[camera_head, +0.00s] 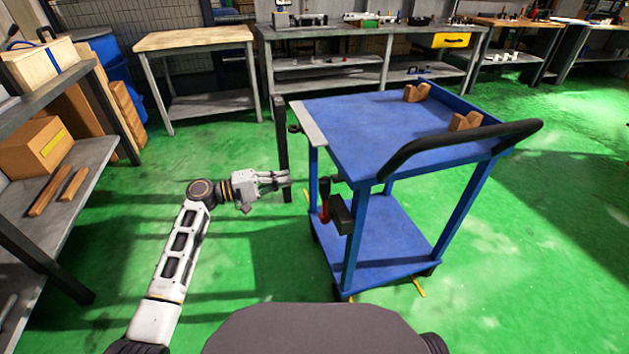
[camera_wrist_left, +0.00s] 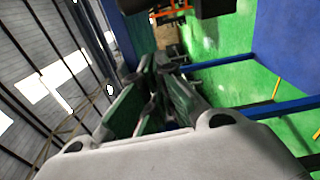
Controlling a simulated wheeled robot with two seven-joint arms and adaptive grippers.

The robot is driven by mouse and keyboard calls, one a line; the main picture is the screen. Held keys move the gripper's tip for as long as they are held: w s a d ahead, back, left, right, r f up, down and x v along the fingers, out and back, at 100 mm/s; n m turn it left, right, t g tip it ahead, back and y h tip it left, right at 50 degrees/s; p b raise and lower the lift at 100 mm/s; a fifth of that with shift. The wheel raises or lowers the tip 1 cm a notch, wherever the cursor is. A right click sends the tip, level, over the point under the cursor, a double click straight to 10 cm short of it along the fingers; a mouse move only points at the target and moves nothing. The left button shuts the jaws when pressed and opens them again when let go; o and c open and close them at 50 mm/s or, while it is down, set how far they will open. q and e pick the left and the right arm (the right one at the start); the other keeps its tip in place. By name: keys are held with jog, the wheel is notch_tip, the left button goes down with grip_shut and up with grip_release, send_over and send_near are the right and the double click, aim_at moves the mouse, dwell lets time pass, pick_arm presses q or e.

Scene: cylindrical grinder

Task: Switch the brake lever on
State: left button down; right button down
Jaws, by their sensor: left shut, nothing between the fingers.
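The blue cart (camera_head: 370,122) stands in the middle of the head view. A red-and-black lever (camera_head: 324,198), probably the brake lever, hangs upright on its near left side, beside a black box (camera_head: 341,214). My left gripper (camera_head: 288,179) is shut and empty, left of the lever and apart from it, by the lower part of a dark upright bar (camera_head: 281,140). The left wrist view shows its fingers (camera_wrist_left: 163,85) together, with the cart's blue frame (camera_wrist_left: 225,60) beyond them. The lever is not clearly seen there. My right gripper is out of view.
A black push handle (camera_head: 465,142) curves along the cart's near side. Wooden blocks (camera_head: 465,121) rest on its top. A shelf (camera_head: 60,185) with boxes stands at the left. A wooden-topped table (camera_head: 193,39) stands behind. Green floor around my left arm is clear.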

aim_at(325, 200)
pick_arm(q)
jog(key=shift+w+d, duration=0.1)
dwell(0.4)
